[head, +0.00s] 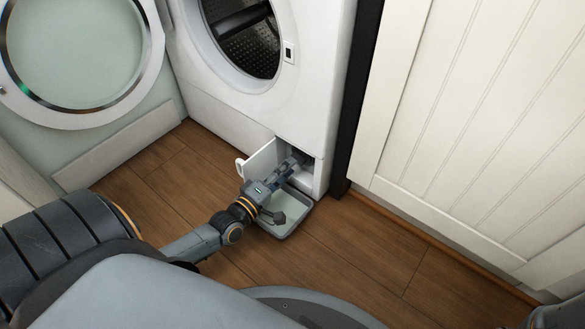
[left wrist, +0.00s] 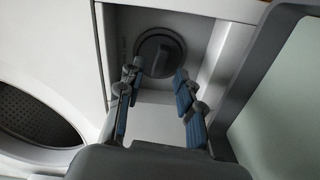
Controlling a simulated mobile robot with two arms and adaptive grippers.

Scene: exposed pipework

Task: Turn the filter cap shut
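The filter cap (left wrist: 160,53) is a dark round cap with a raised grip bar, set in a recess low on the front of the white washing machine (head: 262,112). In the left wrist view it sits just beyond my left gripper (left wrist: 157,85), whose blue-padded fingers are apart with nothing between them. The fingertips point at the cap; I cannot tell whether they touch it. In the head view my left gripper (head: 292,164) reaches into the recess and hides the cap. My right gripper is not clearly in view.
A small white flap (head: 261,160) stands open left of the recess. A shallow grey-green tray (head: 285,224) lies on the wooden floor below it. The machine's round door (head: 75,55) hangs open at left. White panelling (head: 480,110) stands at right.

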